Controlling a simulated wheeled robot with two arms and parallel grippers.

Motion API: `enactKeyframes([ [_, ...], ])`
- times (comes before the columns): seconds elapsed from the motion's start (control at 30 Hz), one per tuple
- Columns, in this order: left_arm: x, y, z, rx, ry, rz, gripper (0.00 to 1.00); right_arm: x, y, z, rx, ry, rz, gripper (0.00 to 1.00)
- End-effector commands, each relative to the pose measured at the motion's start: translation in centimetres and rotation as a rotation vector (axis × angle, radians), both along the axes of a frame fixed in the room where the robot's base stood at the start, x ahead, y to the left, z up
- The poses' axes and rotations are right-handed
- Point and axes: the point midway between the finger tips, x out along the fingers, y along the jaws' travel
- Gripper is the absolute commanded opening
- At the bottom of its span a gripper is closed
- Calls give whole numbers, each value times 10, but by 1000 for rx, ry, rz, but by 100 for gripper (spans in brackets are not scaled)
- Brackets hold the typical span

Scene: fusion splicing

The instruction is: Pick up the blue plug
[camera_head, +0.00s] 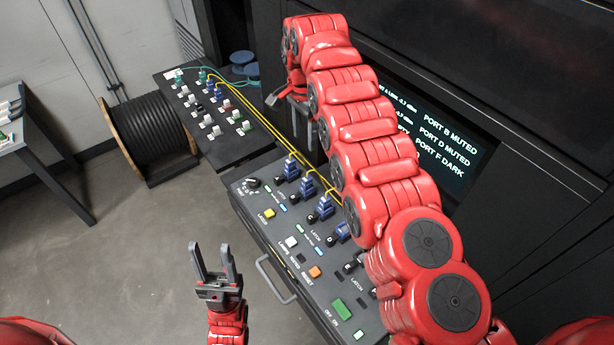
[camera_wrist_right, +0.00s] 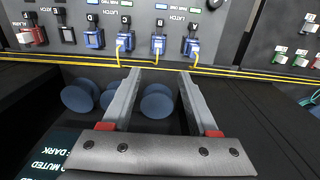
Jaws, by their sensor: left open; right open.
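Several blue plugs stand in a row of ports on the control panel (camera_head: 262,232), among them one at the far end (camera_head: 290,166) and one further along (camera_head: 323,206). The right wrist view shows the row too, with one blue plug (camera_wrist_right: 158,44) roughly ahead of my fingers. Yellow cables run from some of them. Another blue plug (camera_head: 215,91) is on the smaller left panel. My right gripper (camera_wrist_right: 160,76) is open and empty, apart from the plugs; my arm partly hides it in the head view. My left gripper (camera_head: 213,250) is open and empty, in front of the control panel.
The smaller panel (camera_head: 185,105) holds several coloured connectors. Blue round spools (camera_wrist_right: 157,101) lie below my right fingers. A yellow cable (camera_wrist_right: 75,62) crosses beyond the fingertips. A cable drum (camera_head: 150,135) stands on the floor. A screen (camera_head: 440,140) is behind my right arm.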

Motion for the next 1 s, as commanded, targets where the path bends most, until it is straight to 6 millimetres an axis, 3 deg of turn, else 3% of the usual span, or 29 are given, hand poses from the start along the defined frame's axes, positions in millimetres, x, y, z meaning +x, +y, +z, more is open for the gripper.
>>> enactKeyframes([
  [0.1, 0, 0, -28, 0, 1, 0, 50, -1, 0, -29, -1, 3, 0, 60],
  [0.4, 0, 0, -83, 0, 1, 0, 50, 1, -1, -84, 0, -2, 1, 60],
  [0.7, 0, 0, -63, 0, 0, 0, 50, 0, -1, -111, 0, 2, 1, 60],
  [1.0, 0, 0, -53, 0, 0, 0, 50, 0, -1, -125, 0, -2, 2, 60],
])
